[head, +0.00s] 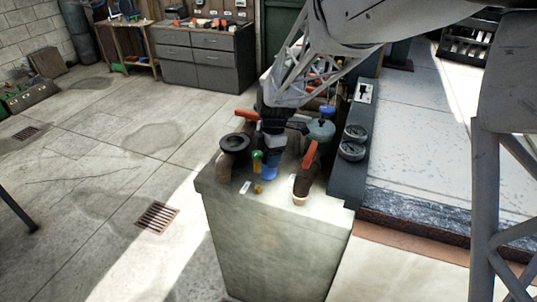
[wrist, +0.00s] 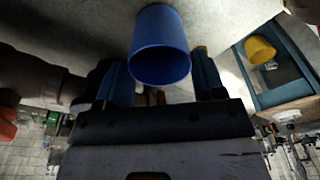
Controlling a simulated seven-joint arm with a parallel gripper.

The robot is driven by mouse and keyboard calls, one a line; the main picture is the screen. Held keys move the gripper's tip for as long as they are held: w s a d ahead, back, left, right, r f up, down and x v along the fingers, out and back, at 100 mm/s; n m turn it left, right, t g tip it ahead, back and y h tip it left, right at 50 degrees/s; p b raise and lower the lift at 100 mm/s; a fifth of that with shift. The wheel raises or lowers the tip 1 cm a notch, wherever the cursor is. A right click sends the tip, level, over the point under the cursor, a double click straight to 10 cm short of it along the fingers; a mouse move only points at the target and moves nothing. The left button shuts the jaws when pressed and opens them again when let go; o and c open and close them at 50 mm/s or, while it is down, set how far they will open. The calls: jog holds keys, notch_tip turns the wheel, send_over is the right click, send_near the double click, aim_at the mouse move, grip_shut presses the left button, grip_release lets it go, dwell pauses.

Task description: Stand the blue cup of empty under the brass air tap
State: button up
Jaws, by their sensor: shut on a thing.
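The blue cup (head: 269,173) is below my gripper (head: 270,155), over the concrete block's top. In the wrist view the cup (wrist: 160,42) sits between the two fingers of my gripper (wrist: 162,75), its open mouth facing the camera and its inside dark blue. The gripper is shut on it. Just left of the cup in the head view is a small green and yellow fitting (head: 257,160). A small brass-coloured piece (head: 259,189) is in front of the cup. I cannot tell which of these is the air tap, or whether the cup touches the block.
The concrete block (head: 275,245) carries a dark-topped pipe (head: 234,144) at left and a brown pipe with a red lever (head: 306,180) at right, close beside the cup. A teal round vessel (head: 321,131) stands behind. The wrist view shows a yellow cup (wrist: 260,49) at right.

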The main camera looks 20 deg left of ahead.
jog(key=shift+f, duration=0.15)
jog(key=o, duration=1.2)
notch_tip(320, 180, up, 12)
jog(key=w+d, duration=0.1)
dwell(0.8)
jog(key=shift+d, duration=0.15)
